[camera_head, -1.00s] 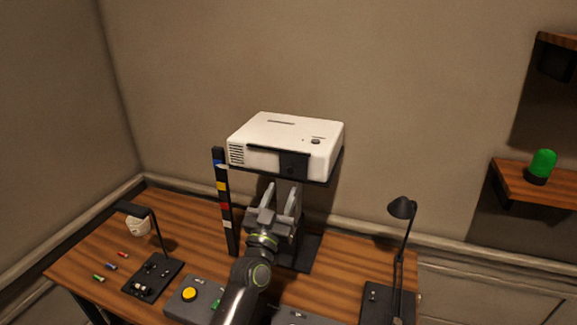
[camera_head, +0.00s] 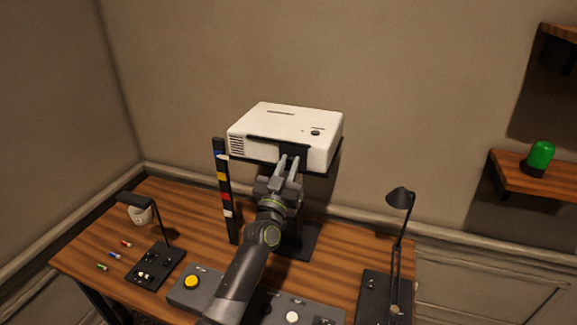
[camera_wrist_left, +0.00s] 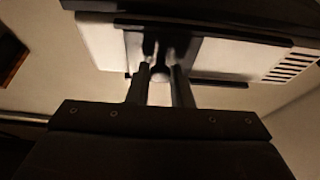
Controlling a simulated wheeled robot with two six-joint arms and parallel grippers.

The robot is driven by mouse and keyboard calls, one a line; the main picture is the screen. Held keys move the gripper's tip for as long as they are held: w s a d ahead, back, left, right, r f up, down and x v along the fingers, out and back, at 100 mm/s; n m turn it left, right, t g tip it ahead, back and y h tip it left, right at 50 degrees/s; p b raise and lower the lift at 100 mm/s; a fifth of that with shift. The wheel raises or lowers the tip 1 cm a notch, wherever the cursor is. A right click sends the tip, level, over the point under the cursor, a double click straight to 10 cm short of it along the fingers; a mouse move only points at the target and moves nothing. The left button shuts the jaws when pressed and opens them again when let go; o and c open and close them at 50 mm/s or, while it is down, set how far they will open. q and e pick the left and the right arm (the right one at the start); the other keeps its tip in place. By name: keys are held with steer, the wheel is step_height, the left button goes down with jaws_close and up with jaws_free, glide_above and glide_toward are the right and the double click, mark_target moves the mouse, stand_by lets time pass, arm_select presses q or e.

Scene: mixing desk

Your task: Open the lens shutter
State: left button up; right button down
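The white projector (camera_head: 285,125) stands raised on a dark stand above the desk. Its lens shutter (camera_head: 294,150) is a dark panel on the front, partly hidden by my left gripper (camera_head: 289,158). The gripper's two fingertips reach the panel from the front and stand a small gap apart. In the left wrist view the projector appears upside down, with the dark shutter (camera_wrist_left: 137,50) behind the fingers (camera_wrist_left: 162,75). Dark and pale shapes show between the fingers, too dim to tell whether they touch a handle. My right gripper is not in view.
A striped post (camera_head: 223,190) stands left of the projector. A desk lamp (camera_head: 401,198) is at the right and a small dark lamp (camera_head: 135,199) at the left. A control panel with a yellow button (camera_head: 192,282) lies in front. A green beacon (camera_head: 540,157) sits on the wall shelf.

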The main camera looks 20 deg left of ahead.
arm_select(q)
jaws_close()
steer(key=a, duration=0.7)
steer(key=shift+w+a+b, duration=0.1)
steer(key=shift+a+b, duration=0.1)
steer(key=shift+b, duration=0.1)
steer(key=o, duration=0.6)
jaws_free()
steer(key=shift+d, duration=0.1)
